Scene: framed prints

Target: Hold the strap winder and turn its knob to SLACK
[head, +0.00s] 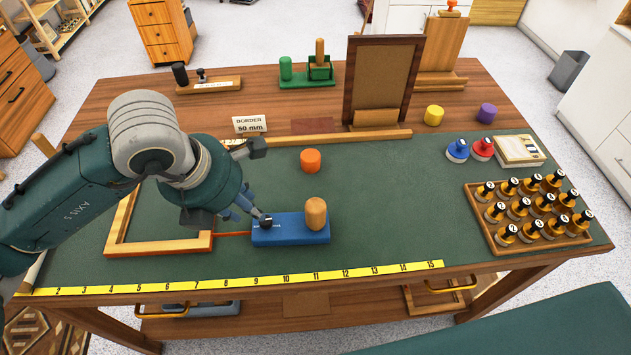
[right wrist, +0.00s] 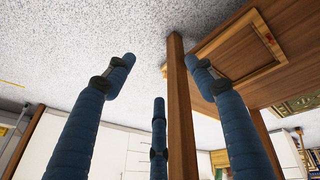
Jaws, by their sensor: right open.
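The strap winder (head: 288,231) is a blue block on the green mat, with an upright wooden peg (head: 316,213) at its right end. A red strap (head: 232,234) runs from its left end to the corner of a wooden frame (head: 160,246). My left gripper (head: 238,195) is over the winder's left end, its fingers spread. One dark fingertip is at the block's top left and may touch it. I cannot make out the knob or its setting. My right gripper (right wrist: 158,80) is open and empty, away from the winder, with floor and table edge behind it.
A yellow ruler (head: 240,283) lines the front edge of the table. An orange cylinder (head: 310,160) stands behind the winder. A wooden tray (head: 475,205) of several bottles is at the right. An upright brown panel (head: 383,80) stands at the back. The mat right of the winder is clear.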

